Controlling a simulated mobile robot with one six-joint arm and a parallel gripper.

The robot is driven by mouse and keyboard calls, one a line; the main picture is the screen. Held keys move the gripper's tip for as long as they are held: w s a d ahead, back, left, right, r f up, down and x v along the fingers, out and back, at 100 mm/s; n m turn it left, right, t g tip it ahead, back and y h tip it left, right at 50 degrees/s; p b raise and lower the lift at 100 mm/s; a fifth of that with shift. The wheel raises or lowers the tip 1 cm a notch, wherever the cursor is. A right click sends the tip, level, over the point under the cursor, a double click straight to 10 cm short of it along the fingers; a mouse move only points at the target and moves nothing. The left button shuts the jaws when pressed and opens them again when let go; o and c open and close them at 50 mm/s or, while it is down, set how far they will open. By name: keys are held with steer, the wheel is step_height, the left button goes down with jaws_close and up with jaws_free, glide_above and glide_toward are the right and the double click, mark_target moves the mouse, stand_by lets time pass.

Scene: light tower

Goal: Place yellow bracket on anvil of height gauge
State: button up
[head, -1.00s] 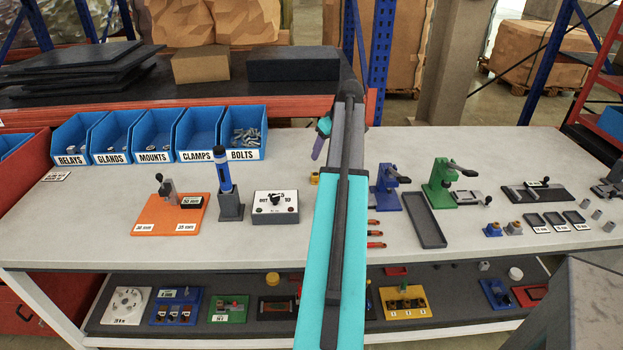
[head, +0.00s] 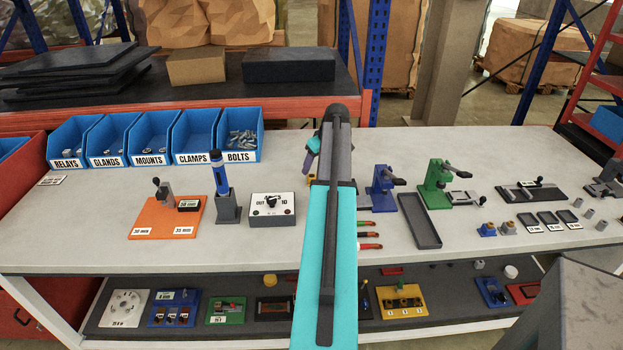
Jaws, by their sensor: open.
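My arm runs up the middle of the head view. The purple end piece of my gripper (head: 310,157) shows at the left of the arm, pointing down over the table; the rest is behind the arm. The gripper is open, and I see nothing held in it. A small yellow piece (head: 308,181), possibly the yellow bracket, shows just below the purple end, mostly hidden by my arm. I cannot tell whether they touch. I cannot make out the height gauge or its anvil for certain; an orange plate (head: 150,222) with millimetre labels and a small lever stands at left.
Blue bins (head: 190,150) line the back left. A blue torch-like tool in a stand (head: 222,190) and a grey switch box (head: 272,210) stand left of my arm. A blue clamp (head: 381,190), green clamp (head: 435,185) and dark tray (head: 420,222) are at right. The front left is clear.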

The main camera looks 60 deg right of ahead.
mark_target(311, 175)
steer(key=shift+w+f, duration=0.2)
steer(key=shift+f, duration=0.3)
steer(key=shift+p+x, duration=1.1)
steer(key=shift+x, duration=1.5)
steer(key=shift+s+d, duration=0.1)
steer(key=shift+c, duration=0.3)
jaws_close()
steer(key=shift+r, duration=0.15)
step_height(311, 175, up, 10)
steer(key=b, duration=0.2)
steer(key=shift+b, duration=0.3)
